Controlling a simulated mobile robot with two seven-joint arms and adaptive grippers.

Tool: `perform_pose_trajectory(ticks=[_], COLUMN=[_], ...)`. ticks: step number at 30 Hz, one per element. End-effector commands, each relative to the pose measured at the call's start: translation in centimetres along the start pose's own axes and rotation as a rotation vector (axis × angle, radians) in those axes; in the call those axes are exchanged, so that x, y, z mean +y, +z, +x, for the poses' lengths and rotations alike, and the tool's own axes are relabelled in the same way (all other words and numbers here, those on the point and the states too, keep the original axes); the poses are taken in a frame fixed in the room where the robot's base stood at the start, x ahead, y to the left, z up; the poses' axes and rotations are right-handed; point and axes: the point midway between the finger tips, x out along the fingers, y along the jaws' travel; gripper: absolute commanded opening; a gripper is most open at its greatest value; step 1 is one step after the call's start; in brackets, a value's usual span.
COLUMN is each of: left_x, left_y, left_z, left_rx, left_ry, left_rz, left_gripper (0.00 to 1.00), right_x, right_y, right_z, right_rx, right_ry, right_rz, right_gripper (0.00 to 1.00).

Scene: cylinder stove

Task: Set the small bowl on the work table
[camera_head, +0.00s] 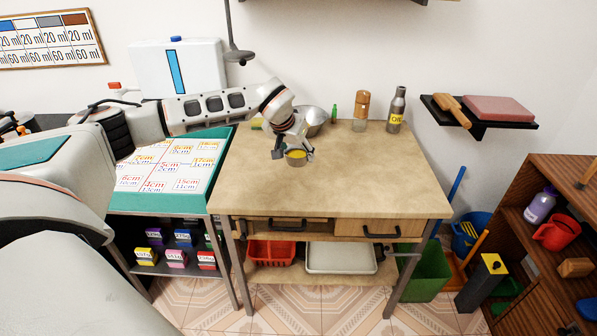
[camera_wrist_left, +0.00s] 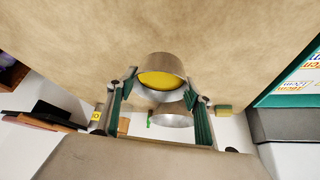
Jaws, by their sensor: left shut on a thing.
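The small bowl (camera_head: 296,161) is metal with yellow inside. It is in my left gripper (camera_head: 294,150), over the left-middle part of the work table (camera_head: 350,185). In the left wrist view, the small bowl (camera_wrist_left: 163,62) sits between the two fingertips of my left gripper (camera_wrist_left: 162,80), with the tan table top beyond it. I cannot tell whether its base touches the table. My right gripper is not in view.
A larger metal bowl (camera_head: 316,122) stands behind my left gripper, with a small green bottle (camera_head: 334,112) nearby. A brown-topped jar (camera_head: 361,112) and an oil bottle (camera_head: 396,110) stand at the back right. The table's front and right are clear.

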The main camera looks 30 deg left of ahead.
Motion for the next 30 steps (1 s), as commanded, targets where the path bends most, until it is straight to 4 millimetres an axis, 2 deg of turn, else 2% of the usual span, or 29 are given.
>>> perform_pose_trajectory(ticks=[3,10,18,30], left_x=[0.0,0.0,0.0,0.0], left_y=[0.9,1.5,3.3,3.5], left_z=[1.6,2.7,5.8,6.2], left_rx=[0.0,0.002,0.0,0.002], left_ry=[0.001,0.0,0.0,0.0], left_rz=[0.0,0.0,-0.001,0.0], left_gripper=[0.24,0.24,0.24,0.24], right_x=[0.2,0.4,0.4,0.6], right_y=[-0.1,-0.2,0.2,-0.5], right_z=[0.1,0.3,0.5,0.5], right_rx=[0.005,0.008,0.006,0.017], right_ry=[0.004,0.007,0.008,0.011], right_rz=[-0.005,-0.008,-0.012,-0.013], right_gripper=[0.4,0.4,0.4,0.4])
